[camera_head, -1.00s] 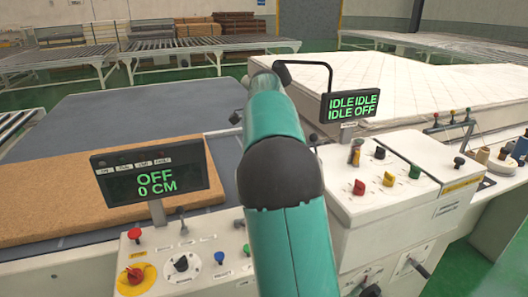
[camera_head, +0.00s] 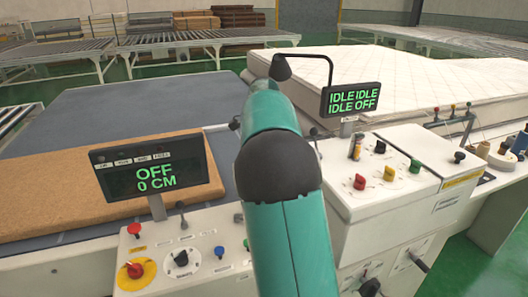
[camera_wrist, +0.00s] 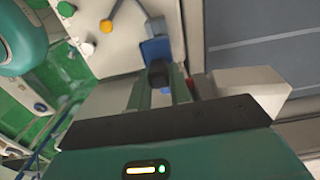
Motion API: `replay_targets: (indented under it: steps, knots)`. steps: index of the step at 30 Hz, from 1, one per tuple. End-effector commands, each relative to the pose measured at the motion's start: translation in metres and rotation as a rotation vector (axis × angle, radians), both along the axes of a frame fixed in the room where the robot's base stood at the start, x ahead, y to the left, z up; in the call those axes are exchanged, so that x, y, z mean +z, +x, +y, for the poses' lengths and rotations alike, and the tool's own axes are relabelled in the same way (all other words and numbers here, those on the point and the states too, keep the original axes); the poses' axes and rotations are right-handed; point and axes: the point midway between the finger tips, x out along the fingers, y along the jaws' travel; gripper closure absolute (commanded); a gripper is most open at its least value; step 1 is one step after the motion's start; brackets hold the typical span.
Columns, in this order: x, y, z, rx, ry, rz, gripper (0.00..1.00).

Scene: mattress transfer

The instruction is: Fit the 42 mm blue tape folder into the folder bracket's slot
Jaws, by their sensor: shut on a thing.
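In the wrist view, my gripper (camera_wrist: 160,88) reaches up the picture with its two green fingers close together. They are shut on a dark piece (camera_wrist: 157,73) that joins a blue block, which looks like the blue tape folder (camera_wrist: 155,48), just beyond the fingertips. The folder shows in front of a pale machine panel; I cannot tell whether it touches anything. In the head view my teal arm hides the gripper and the folder. I cannot make out the folder bracket or its slot in either view.
In the head view, a display reading OFF 0 CM (camera_head: 150,172) stands left of my arm. A control box (camera_head: 385,185) with coloured knobs and an IDLE display (camera_head: 352,99) stand right. A white mattress (camera_head: 400,78) lies behind; a brown slab (camera_head: 100,185) lies left.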

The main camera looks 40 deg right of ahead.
Motion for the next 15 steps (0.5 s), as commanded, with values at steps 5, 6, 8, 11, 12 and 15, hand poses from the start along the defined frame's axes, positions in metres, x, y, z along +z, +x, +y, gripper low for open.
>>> replay_targets:
  steps: [5,6,8,11,12,15]
  knots:
    - [-0.015,0.001,0.000,0.000,0.000,0.000,1.00]
    - [-0.017,0.001,0.000,0.000,0.000,0.001,1.00]
    - [-0.020,0.001,0.000,0.000,0.000,0.000,1.00]
    - [-0.023,0.001,0.000,0.000,0.000,-0.001,1.00]
    - [-0.023,0.001,0.000,0.000,0.000,-0.001,1.00]
    - [-0.024,0.001,0.000,0.000,-0.001,-0.002,1.00]
